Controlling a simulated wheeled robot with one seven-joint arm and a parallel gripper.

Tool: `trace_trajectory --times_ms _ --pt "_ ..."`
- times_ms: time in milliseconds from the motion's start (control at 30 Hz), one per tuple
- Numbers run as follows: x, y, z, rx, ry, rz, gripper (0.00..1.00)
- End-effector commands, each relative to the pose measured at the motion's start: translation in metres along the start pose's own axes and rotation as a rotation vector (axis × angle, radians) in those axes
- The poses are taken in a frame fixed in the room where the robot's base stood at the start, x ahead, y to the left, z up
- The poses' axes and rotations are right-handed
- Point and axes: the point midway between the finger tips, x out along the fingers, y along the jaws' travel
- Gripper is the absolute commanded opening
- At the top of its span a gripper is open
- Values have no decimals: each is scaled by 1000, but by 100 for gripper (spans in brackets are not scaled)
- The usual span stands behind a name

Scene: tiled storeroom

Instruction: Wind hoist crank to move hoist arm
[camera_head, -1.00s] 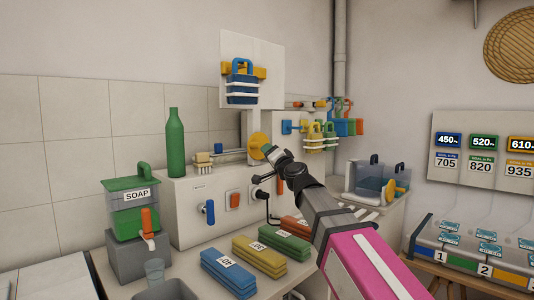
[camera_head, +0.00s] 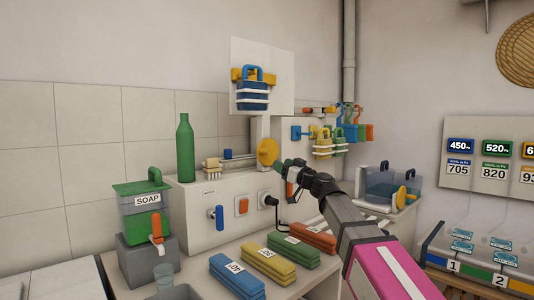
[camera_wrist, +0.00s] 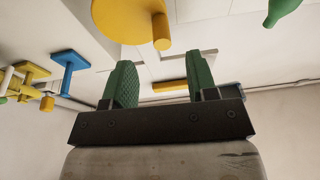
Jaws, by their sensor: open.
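The crank is a yellow round disc (camera_head: 267,152) mounted at the top right of the white box. In the wrist view the yellow disc (camera_wrist: 125,15) is at the top, with a yellow knob (camera_wrist: 162,32) sticking out from its edge. My gripper (camera_head: 284,168) is just right of and below the disc in the head view. The wrist view shows its two green fingers (camera_wrist: 157,84) apart with nothing between them; the knob is beyond them, apart from both. A white post behind the disc carries a white panel (camera_head: 278,55) and blue basket (camera_head: 252,93); I cannot tell which part is the hoist arm.
Coloured blocks (camera_head: 268,262) lie on the counter below my arm. A soap dispenser (camera_head: 140,218) stands left.

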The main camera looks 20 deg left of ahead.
Motion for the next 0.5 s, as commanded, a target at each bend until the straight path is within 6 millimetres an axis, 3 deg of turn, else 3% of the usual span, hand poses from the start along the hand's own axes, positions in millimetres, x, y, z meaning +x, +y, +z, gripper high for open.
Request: trace_trajectory --times_ms 233,500 --pt "-6 11 -5 -281 85 -84 53" --pt "-5 13 -8 -367 119 -102 53"
